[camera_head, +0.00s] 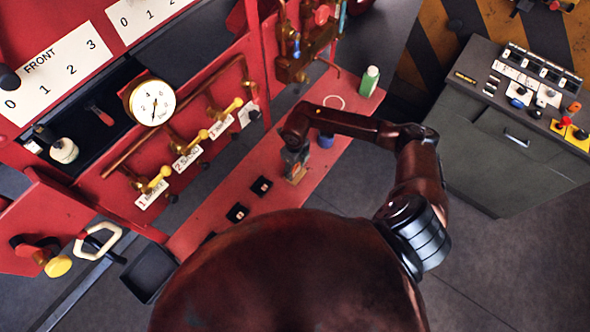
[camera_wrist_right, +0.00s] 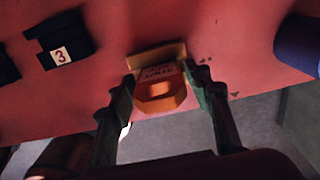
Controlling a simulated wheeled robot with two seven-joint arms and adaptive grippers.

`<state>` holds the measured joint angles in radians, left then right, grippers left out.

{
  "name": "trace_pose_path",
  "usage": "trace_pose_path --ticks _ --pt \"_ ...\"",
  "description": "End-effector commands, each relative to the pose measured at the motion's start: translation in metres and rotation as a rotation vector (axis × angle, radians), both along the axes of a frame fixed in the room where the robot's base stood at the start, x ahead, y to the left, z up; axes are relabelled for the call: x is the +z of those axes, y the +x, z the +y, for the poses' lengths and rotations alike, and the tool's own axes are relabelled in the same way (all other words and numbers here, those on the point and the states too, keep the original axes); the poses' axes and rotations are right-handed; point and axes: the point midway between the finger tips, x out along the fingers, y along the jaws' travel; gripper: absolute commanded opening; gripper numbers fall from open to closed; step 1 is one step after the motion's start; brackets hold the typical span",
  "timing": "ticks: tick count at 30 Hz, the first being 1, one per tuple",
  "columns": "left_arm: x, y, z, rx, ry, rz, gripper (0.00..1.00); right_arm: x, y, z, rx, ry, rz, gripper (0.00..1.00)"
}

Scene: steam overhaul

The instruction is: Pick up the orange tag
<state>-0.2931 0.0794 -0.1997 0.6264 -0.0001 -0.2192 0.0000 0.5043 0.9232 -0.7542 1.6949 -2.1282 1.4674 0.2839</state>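The orange tag (camera_wrist_right: 160,95) is a small plate with a hole in it and some lettering on its upper edge. It sits against a tan block (camera_wrist_right: 156,54) on the red bench (camera_wrist_right: 110,25). In the head view, the tan block (camera_head: 297,174) is partly hidden under my gripper. My right gripper (camera_head: 294,157) reaches down over it. In the right wrist view, its two fingers (camera_wrist_right: 160,84) stand apart, one on each side of the tag. I see no clear grip on it. My left gripper is not in view.
Small black numbered holders (camera_head: 237,213) stand on the bench left of the gripper. A blue round object (camera_head: 325,140) is close on its right, with a green bottle (camera_head: 369,81) farther off. The red panel with gauge (camera_head: 152,102) and yellow valves (camera_head: 201,135) rises behind.

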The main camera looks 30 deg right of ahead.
Motion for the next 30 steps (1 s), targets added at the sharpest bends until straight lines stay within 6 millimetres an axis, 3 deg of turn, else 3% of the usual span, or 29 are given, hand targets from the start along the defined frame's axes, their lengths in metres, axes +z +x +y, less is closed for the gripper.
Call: trace_pose_path --ticks 13,23,30 --pt "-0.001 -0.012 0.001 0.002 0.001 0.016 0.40 0.000 0.000 0.000 0.000 0.000 0.000 0.13" --pt "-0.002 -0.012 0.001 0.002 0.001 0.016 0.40 0.003 0.001 0.000 0.000 0.000 -0.001 0.13" --pt "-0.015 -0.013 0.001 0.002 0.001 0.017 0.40 0.030 0.002 -0.001 0.002 -0.002 -0.005 0.13"
